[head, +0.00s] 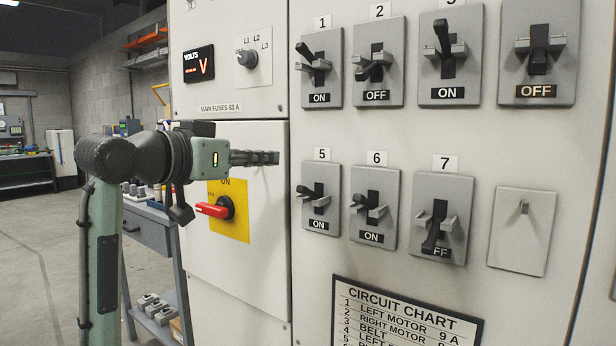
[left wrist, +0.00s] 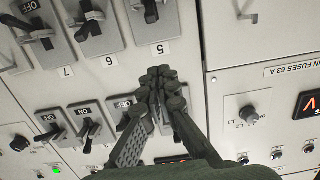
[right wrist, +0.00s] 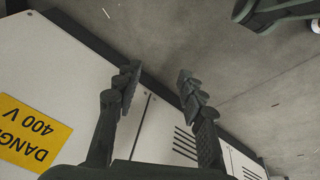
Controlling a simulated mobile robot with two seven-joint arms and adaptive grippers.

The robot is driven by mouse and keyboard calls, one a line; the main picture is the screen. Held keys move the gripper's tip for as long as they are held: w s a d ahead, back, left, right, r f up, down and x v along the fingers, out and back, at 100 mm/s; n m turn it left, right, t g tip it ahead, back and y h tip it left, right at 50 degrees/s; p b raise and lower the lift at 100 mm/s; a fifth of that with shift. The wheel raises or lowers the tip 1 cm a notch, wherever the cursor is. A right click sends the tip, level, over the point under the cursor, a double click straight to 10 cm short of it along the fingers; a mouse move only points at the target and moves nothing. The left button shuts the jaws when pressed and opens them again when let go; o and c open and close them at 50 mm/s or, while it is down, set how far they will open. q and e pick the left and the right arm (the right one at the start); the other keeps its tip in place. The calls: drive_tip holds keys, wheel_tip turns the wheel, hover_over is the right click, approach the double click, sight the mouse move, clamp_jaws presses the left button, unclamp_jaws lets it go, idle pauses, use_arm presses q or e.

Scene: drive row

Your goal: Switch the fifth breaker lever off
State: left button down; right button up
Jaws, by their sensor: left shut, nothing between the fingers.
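The fifth breaker (head: 320,199) is a grey plate with a black lever, below the label 5 on the white cabinet front. Its label reads ON. It also shows at the top of the left wrist view (left wrist: 143,20). My left gripper (head: 277,158) is shut and empty, up and left of the fifth breaker, apart from it in the head view. Its closed fingertips (left wrist: 165,75) show just past the label 5 in the left wrist view. My right gripper (right wrist: 158,82) is open and empty, away from the breakers, above the floor and a white cabinet.
Breaker 6 (head: 375,206) is close on the right, reading ON, then breaker 7 (head: 440,216), reading OFF. The upper row holds several breakers, with breaker 1 (head: 322,68) above the fifth. A red main switch handle (head: 214,209) juts out below my left gripper.

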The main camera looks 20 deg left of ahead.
use_arm(q)
drive_tip(key=shift+s+r, duration=0.1)
drive_tip(key=shift+s, duration=0.05)
use_arm(e)
drive_tip(key=shift+s, duration=0.1)
use_arm(q)
drive_tip(key=p, duration=0.1)
hover_over(300, 186)
drive_tip(key=shift+f, duration=0.45)
drive_tip(key=f, duration=0.2)
drive_tip(key=s+f, duration=0.1)
drive_tip(key=shift+a+f, duration=0.25)
drive_tip(key=shift+f, duration=0.15)
use_arm(e)
drive_tip(key=s+d+f, duration=0.1)
drive_tip(key=s+f, duration=0.2)
drive_tip(key=f, duration=0.2)
drive_tip(key=shift+g, duration=0.3)
use_arm(q)
drive_tip(key=shift+s+f, duration=0.1)
use_arm(e)
drive_tip(key=shift+f, duration=0.1)
